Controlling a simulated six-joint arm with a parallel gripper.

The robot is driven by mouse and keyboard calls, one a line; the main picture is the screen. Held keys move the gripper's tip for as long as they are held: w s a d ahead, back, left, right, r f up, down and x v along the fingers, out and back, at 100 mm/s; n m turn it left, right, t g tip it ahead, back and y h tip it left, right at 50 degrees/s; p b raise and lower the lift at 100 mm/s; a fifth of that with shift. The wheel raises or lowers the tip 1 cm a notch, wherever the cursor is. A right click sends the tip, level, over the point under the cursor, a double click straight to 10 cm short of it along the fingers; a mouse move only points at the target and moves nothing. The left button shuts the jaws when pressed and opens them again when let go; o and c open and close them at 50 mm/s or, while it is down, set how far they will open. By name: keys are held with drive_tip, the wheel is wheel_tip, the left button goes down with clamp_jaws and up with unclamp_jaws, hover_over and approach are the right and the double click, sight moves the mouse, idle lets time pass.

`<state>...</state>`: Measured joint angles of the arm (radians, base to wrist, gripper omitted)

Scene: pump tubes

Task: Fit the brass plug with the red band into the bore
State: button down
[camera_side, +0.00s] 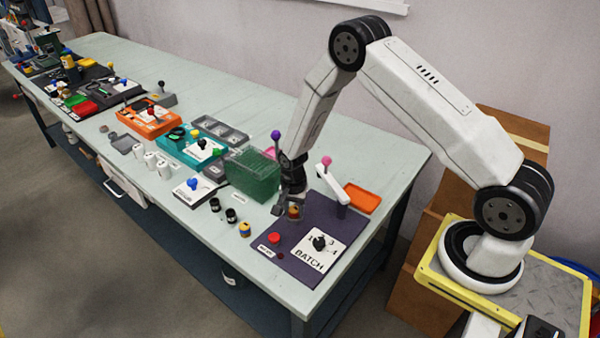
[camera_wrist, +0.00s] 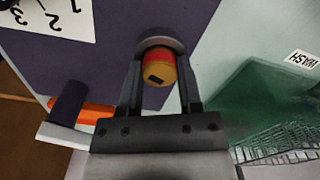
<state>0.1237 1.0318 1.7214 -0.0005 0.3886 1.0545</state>
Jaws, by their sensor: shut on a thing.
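The brass plug with the red band (camera_wrist: 160,69) is between the two fingers of my gripper (camera_wrist: 161,60) in the wrist view. Its end, with a dark slot-like mark, faces the wrist camera. A grey round rim (camera_wrist: 158,40), perhaps that of the bore, shows just beyond the plug; its opening is hidden. I cannot tell whether the plug is inside it or only in front of it. In the side view my gripper (camera_side: 293,208) points down at the left edge of the dark purple panel (camera_side: 275,250), low over it, with the plug small and partly hidden.
On the panel are a BATCH dial (camera_side: 319,242), a red button (camera_side: 274,238) and a white lever with a pink knob (camera_side: 327,161). A green mesh basket (camera_side: 251,175) stands close left of my gripper. Black rings (camera_side: 231,215) and a blue-banded plug (camera_side: 244,230) stand near the front edge.

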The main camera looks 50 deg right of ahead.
sight(294, 209)
drive_tip(key=shift+f, duration=0.6)
drive_tip(key=shift+c, duration=1.4)
unclamp_jaws()
drive_tip(key=shift+r, duration=0.65)
wheel_tip(294, 209, up, 12)
drive_tip(key=shift+r, duration=0.1)
drive_tip(key=s+a+r+n+t, duration=0.1)
drive_tip(key=s+a+r+n, duration=0.1)
drive_tip(key=s+r+n, duration=0.2)
drive_tip(key=s+a+r+n+t, duration=0.1)
drive_tip(key=s+a+r+n, duration=0.2)
drive_tip(key=s+n, duration=0.6)
drive_tip(key=shift+s+a+r+n+t, duration=0.25)
drive_tip(key=shift+s+r+n+t, duration=0.05)
drive_tip(key=shift+s+r, duration=1.1)
